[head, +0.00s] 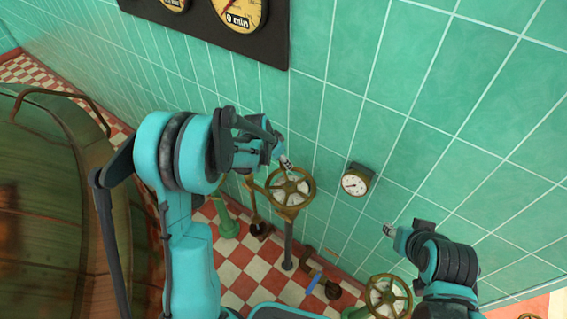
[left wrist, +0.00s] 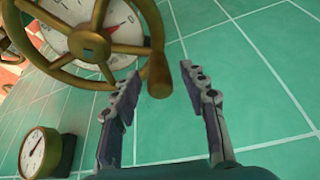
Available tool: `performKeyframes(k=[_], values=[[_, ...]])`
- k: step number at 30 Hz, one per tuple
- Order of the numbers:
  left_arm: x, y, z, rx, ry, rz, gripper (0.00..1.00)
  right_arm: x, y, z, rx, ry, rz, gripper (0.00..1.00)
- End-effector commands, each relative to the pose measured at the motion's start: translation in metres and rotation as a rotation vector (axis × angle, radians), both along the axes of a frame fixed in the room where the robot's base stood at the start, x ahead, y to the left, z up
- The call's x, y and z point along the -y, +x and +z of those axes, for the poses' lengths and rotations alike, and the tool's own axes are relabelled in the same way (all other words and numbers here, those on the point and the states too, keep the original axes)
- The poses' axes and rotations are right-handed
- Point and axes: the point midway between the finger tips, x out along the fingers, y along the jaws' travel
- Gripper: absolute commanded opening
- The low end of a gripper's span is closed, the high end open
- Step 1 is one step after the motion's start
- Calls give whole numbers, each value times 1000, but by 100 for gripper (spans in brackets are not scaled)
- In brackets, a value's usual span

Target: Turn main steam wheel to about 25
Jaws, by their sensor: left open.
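A brass spoked hand wheel (head: 291,187) stands on an upright stem near the tiled wall. It fills the upper left of the left wrist view (left wrist: 90,42), with a pale dial (left wrist: 72,12) showing behind its spokes. A rounded brass handle knob (left wrist: 158,76) sticks out from its rim. My left gripper (head: 286,163) is at the wheel's far rim. In the left wrist view its two fingers (left wrist: 160,72) are apart, with the knob showing between their tips; contact is not visible. My right gripper (head: 389,230) is away from the wheel, near the wall; its jaws are too small to read.
A small round gauge (head: 356,180) sits on the wall right of the wheel. A second hand wheel (head: 388,297) stands lower right. Dark panel gauges (head: 240,12) hang above. A large copper vessel (head: 50,200) fills the left. Pipes rise from the checkered floor (head: 235,272).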

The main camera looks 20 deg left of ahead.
Motion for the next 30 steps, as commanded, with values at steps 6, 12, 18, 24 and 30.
performKeyframes(k=[6, 12, 18, 24, 30], values=[[3, 4, -12, 0, 0, 0, 44, 0, 0, -3, 0, 0, 0, 40], [3, 4, -12, 0, 0, 0, 44, 0, 0, -3, 0, 0, 0, 40], [3, 4, -12, 0, 0, 0, 0, 0, 0, -3, 0, 0, 0, 40], [3, 4, -12, 0, 0, 2, 0, 0, 0, -3, 0, 0, 0, 40], [0, 1, -12, 0, 1, 45, 0, 0, 0, -5, 0, 0, 0, 40]])
